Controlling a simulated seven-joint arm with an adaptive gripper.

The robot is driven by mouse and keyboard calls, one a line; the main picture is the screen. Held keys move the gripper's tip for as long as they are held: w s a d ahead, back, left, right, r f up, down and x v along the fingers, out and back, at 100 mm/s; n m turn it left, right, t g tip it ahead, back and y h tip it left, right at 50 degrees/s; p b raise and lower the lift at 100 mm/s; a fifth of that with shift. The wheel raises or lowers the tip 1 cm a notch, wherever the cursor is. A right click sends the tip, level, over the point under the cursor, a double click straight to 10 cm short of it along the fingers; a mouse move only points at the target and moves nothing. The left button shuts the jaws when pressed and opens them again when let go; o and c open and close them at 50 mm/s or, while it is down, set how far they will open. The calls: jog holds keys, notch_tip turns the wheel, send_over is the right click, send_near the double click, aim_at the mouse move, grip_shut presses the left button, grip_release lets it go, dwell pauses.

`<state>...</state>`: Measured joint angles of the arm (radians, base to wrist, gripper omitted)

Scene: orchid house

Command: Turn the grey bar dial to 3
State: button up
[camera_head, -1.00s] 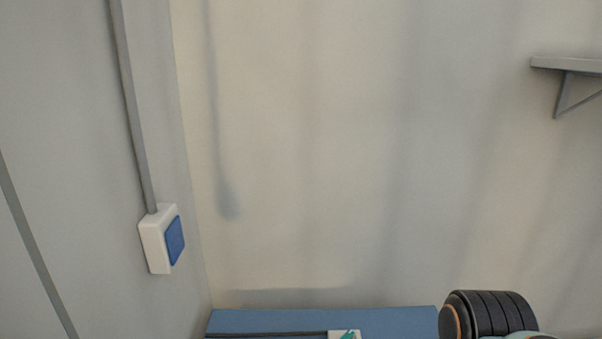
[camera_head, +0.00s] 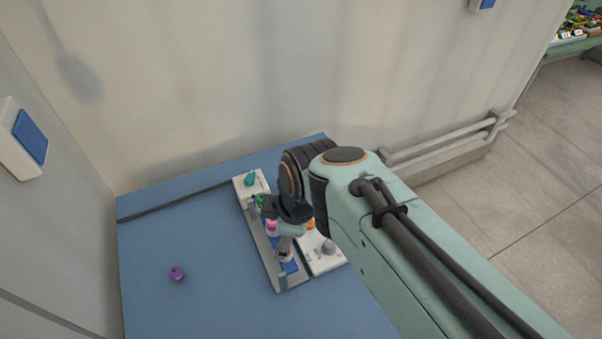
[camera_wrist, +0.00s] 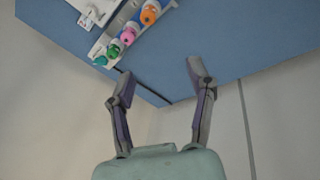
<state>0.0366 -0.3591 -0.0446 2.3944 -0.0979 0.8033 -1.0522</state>
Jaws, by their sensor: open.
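A white panel (camera_head: 320,265) with coloured knobs lies on the blue table, partly hidden behind my arm in the head view. A grey rounded knob (camera_head: 328,247) sits near its near end; it is probably the grey bar dial, but its bar shape and any numbers are too small to read. My gripper (camera_wrist: 158,68) is open and empty in the wrist view. Its fingers point toward the table edge, apart from the knobs. The wrist view shows orange (camera_wrist: 150,14), pink (camera_wrist: 127,36) and green (camera_wrist: 113,51) knobs at upper left; the grey dial is not clear there.
A teal knob (camera_head: 250,180) marks the panel's far end. A narrow grey rack (camera_head: 262,258) lies along the panel's left side. A small purple object (camera_head: 177,273) lies on the blue table (camera_head: 215,300), whose left part is mostly clear. Walls stand behind and left.

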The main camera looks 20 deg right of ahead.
jog(key=w+d+f+n, duration=0.3)
jog(key=w+d+f, duration=0.15)
jog(key=w, duration=0.25)
jog(key=d+f+g, duration=0.1)
jog(key=d+f, duration=0.1)
jog(key=f, duration=0.2)
jog(key=d+f+m+g, duration=0.1)
jog(key=d+f, duration=0.2)
jog(key=f, duration=0.1)
jog(key=s+d+f+g, duration=0.1)
jog(key=d+f, duration=0.2)
jog(key=f, duration=0.2)
jog(key=shift+s+m+g+h, duration=0.1)
jog(key=shift+m+g+h, duration=0.2)
notch_tip(320, 180, down, 6)
jog(key=shift+r, duration=0.15)
grip_shut()
